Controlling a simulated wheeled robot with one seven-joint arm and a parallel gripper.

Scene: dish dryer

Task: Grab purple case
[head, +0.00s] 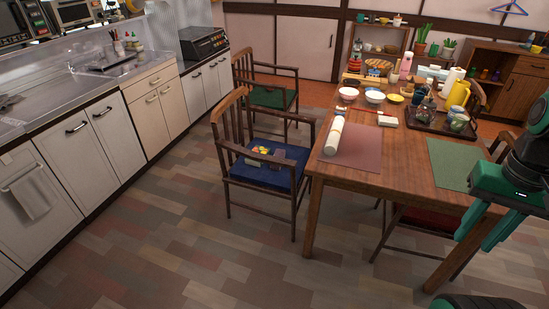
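I cannot clearly make out a purple case. A small flat dark item (281,158), greyish or purplish, lies on the blue seat cushion (288,179) of the near wooden chair, beside a small yellow, red and green item (263,150). The view is too small to tell what either one is. My gripper (472,245) is at the right edge, green, pointing down in front of the table's near right corner. Its two fingers are apart with nothing seen between them. It is well to the right of the chair.
The wooden table (376,184) holds bowls, a tray (427,121), a yellow jug (457,94), a white roll (334,135) and placemats. The near chair (231,138) stands at its left. Floor (170,225) is free between the chair and the kitchen counter (75,150).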

